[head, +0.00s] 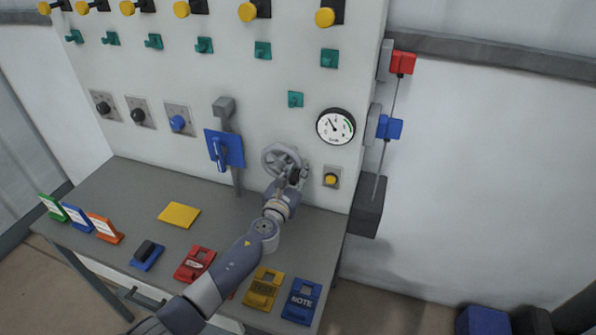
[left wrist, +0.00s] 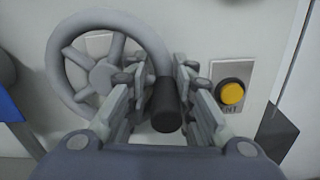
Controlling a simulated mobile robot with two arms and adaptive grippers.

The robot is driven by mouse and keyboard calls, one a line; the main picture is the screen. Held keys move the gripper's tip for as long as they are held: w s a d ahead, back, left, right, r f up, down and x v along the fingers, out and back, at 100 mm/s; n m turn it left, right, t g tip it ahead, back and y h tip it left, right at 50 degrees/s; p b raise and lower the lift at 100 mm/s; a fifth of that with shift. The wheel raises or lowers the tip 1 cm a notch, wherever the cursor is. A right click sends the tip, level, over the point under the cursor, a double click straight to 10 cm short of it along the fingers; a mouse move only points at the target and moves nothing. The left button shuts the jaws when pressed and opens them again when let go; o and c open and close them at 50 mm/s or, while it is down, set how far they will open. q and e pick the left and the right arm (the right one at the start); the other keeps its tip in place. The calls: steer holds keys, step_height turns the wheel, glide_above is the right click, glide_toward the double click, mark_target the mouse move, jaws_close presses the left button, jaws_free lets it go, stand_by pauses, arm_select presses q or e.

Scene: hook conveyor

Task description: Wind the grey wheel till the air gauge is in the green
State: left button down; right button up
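The grey wheel (head: 280,157) is a spoked handwheel on the pale panel, above the bench. It also shows in the left wrist view (left wrist: 62,75), with a black-ended crank handle (left wrist: 167,105) at its right side. My left gripper (head: 290,177) is at the wheel's lower right. In the left wrist view its fingers (left wrist: 165,75) stand close on both sides of the handle and appear shut on it. The round air gauge (head: 336,126) is up and right of the wheel. Its needle points up and left, outside the green band at its right. My right gripper is out of view.
A yellow button (head: 331,179) sits just right of the wheel. A blue plate with a lever (head: 226,148) is on its left. The bench (head: 130,190) carries a yellow pad (head: 179,215), a red block (head: 194,264) and several small signs. A red switch (head: 402,62) is on the panel's side.

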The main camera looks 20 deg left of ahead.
arm_select(q)
steer(key=shift+s+d, duration=0.1)
steer(key=shift+d, duration=0.15)
